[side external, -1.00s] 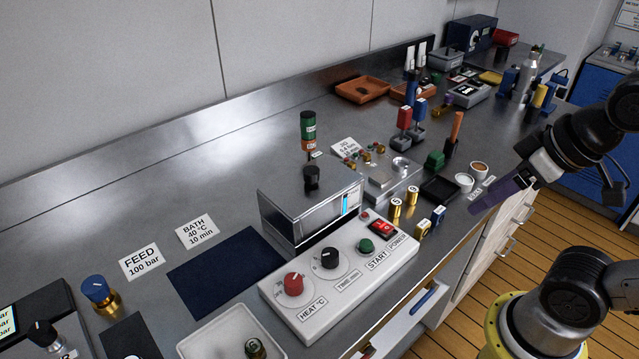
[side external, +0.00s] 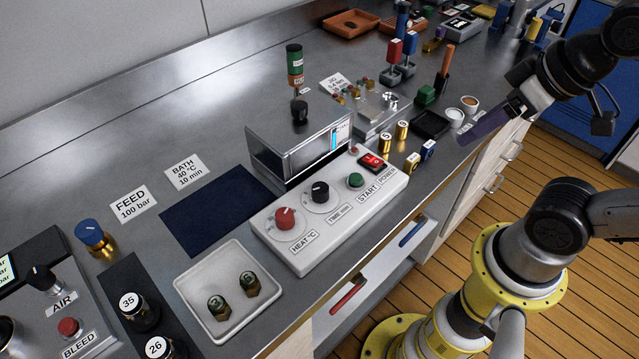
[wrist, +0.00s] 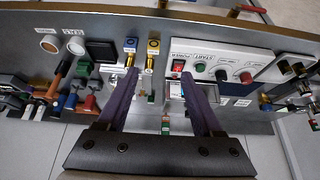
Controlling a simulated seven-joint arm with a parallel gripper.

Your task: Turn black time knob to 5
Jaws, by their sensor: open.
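The black time knob (side external: 320,191) sits on the white control panel (side external: 296,255), between the red heat knob (side external: 285,218) and the green start button (side external: 355,180). Its dial numbers are too small to read. It also shows small in the wrist view (wrist: 222,75), right of the fingers. My gripper (side external: 464,139) has purple fingers and hangs over the bench's front edge near the small cups, right of the panel and apart from the knob. In the wrist view its fingers (wrist: 160,74) are spread with nothing held between them.
A red power switch (side external: 373,162) is at the panel's right end. A metal bath box (side external: 290,150) stands behind the panel. Several small cylinders and blocks, such as a brass one (side external: 385,143), stand right of it. A white tray (side external: 190,288) lies to the left.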

